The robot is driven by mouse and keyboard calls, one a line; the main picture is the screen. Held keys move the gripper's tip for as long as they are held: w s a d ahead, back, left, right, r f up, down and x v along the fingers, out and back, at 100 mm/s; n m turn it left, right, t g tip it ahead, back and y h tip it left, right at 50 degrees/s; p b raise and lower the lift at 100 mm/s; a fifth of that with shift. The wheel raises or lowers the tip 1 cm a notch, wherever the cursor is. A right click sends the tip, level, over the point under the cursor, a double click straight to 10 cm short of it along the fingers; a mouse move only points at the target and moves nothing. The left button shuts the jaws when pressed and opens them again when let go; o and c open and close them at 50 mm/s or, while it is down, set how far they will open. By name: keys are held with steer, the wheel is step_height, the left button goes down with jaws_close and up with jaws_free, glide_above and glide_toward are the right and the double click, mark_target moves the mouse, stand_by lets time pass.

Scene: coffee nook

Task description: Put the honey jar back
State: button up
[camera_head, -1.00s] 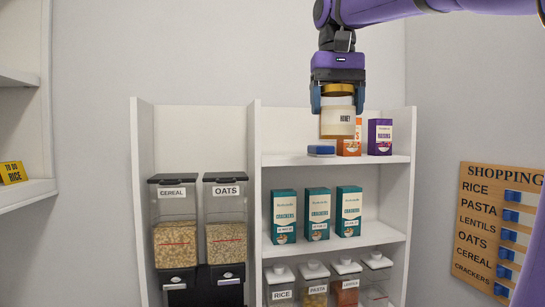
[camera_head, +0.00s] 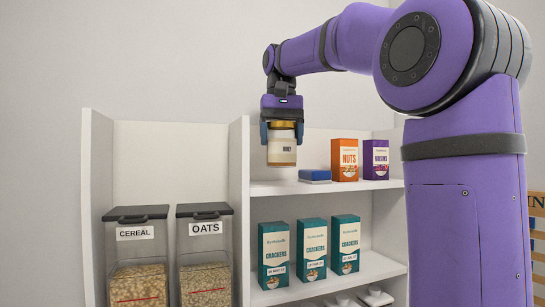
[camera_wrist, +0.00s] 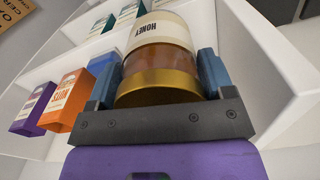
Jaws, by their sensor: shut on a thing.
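The honey jar (camera_head: 282,153) has a gold lid, a cream label reading HONEY and amber contents. My gripper (camera_head: 282,130) is shut on it from above, fingers on both sides near the lid. The jar hangs upright in front of the left part of the top shelf (camera_head: 270,187), its bottom a little above the shelf board's level in the head view. I cannot tell how far it is over the board. In the wrist view the jar (camera_wrist: 160,58) sits between the blue fingers, with the gold lid nearest the camera.
On the top shelf, a blue block (camera_head: 314,175), an orange nuts box (camera_head: 344,160) and a purple raisins box (camera_head: 376,160) stand right of the jar. A divider (camera_head: 239,165) rises at its left. Cracker boxes (camera_head: 314,248) stand below. Cereal (camera_head: 138,255) and oats (camera_head: 205,255) dispensers stand left.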

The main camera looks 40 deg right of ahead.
steer(key=shift+w+d+f, duration=0.35)
steer(key=shift+w+f, duration=0.35)
steer(key=shift+w, duration=0.3)
steer(key=shift+w+d+f, duration=0.35)
steer(key=shift+w+f, duration=0.3)
steer(key=shift+w, duration=0.35)
steer(key=shift+w+d+f, duration=0.35)
steer(key=shift+w+f, duration=0.35)
steer(key=shift+w, duration=0.3)
steer(key=shift+f, duration=0.1)
steer(key=o, duration=1.2)
steer(key=shift+r, duration=3.85)
